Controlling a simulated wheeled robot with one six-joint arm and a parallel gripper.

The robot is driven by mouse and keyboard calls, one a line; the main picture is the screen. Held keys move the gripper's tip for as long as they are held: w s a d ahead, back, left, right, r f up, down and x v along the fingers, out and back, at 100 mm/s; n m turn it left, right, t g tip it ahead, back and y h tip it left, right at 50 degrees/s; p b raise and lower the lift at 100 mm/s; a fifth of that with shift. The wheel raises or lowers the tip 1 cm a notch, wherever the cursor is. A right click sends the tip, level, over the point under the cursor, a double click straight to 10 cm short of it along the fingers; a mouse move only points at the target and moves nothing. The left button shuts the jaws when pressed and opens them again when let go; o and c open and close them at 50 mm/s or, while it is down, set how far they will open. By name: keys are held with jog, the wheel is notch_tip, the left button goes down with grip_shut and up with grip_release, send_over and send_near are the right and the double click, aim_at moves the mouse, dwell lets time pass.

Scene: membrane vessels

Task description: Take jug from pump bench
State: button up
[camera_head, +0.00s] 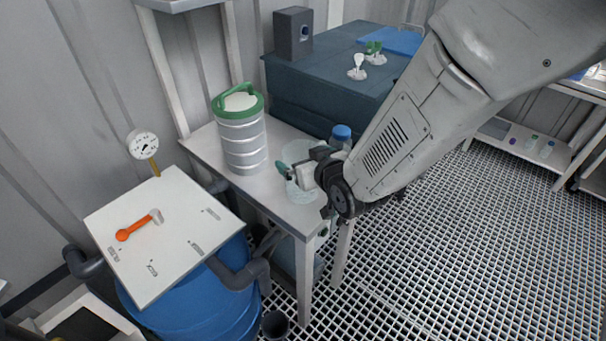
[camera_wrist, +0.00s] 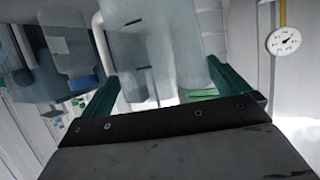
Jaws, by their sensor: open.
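A translucent jug (camera_head: 301,194) stands on the pale pump bench (camera_head: 203,148), near its front right corner. My gripper partly covers it in the head view. My gripper (camera_head: 292,171) is open, with its green-tipped fingers at the jug. In the wrist view the fingers (camera_wrist: 163,92) are spread wide and the clear jug body (camera_wrist: 148,52) shows between and beyond them. Whether a finger touches the jug cannot be told.
A silver canister (camera_head: 243,141) with a green lid and handle stands left of the jug. A blue-capped bottle (camera_head: 341,132) is just behind my gripper. A dark blue block (camera_head: 300,92) rises behind the bench. A white board (camera_head: 185,255) with an orange tool (camera_head: 138,225) covers a blue drum (camera_head: 205,308).

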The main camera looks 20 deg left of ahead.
jog(key=shift+x, duration=1.15)
jog(key=c, duration=1.2)
